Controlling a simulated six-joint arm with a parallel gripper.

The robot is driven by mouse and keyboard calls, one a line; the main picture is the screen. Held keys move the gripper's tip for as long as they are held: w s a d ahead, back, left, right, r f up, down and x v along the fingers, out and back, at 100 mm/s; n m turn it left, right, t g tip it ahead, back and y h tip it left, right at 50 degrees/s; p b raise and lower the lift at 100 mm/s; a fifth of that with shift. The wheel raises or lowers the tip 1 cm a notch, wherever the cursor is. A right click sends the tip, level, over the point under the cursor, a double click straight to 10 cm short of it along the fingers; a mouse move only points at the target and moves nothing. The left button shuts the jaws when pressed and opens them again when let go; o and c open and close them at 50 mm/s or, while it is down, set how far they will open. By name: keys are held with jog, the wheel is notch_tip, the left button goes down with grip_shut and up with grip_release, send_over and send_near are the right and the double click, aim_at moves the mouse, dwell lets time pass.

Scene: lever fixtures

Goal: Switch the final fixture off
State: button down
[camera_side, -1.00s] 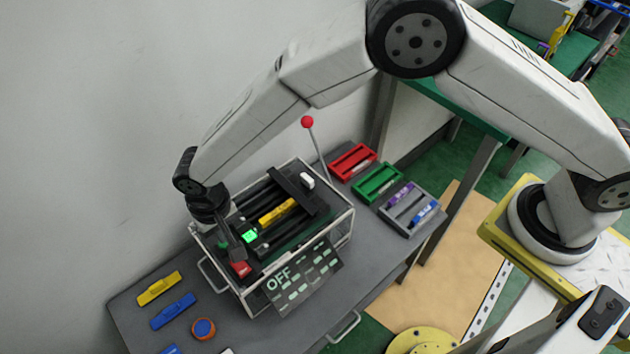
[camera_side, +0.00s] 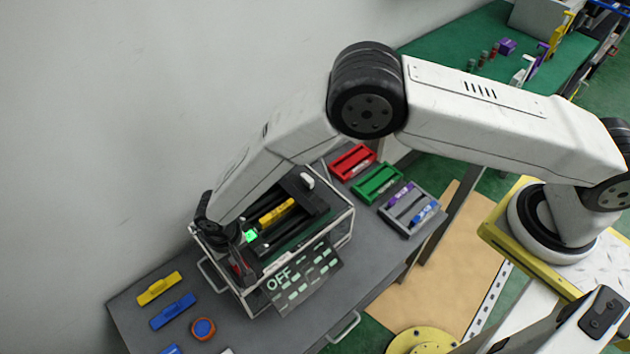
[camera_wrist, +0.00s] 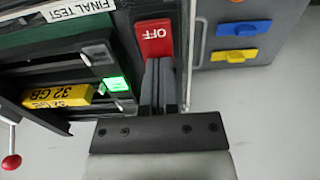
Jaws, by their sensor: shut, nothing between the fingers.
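The final test fixture (camera_side: 345,222) is a clear-walled box on the grey table, with an "OFF" panel on its front. In the wrist view its label reads "FINAL TEST" (camera_wrist: 80,10). A red switch marked "OFF" (camera_wrist: 154,38) sits at the fixture's end. My gripper (camera_wrist: 158,62) is shut and empty, its fingertips at the edge of the red switch; I cannot tell whether they touch it. In the side view my gripper (camera_side: 240,270) is low at the fixture's left end and mostly hides the switch. A green light (camera_side: 251,236) glows beside a yellow "32 GB" module (camera_side: 277,211).
A red-knobbed lever (camera_wrist: 11,160) rises by the fixture. Yellow (camera_side: 159,288) and blue (camera_side: 172,311) blocks and an orange-blue round piece (camera_side: 203,328) lie left on the table. Red (camera_side: 352,162), green (camera_side: 377,184) and grey (camera_side: 410,208) trays stand to the right.

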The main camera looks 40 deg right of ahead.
dwell(0.3)
jog(key=shift+f, duration=0.25)
jog(key=shift+s, duration=0.15)
jog(key=shift+s+r, duration=0.25)
jog(key=shift+s, duration=0.3)
jog(key=shift+r, duration=0.15)
dwell(0.4)
notch_tip(320, 180, up, 14)
dwell(0.8)
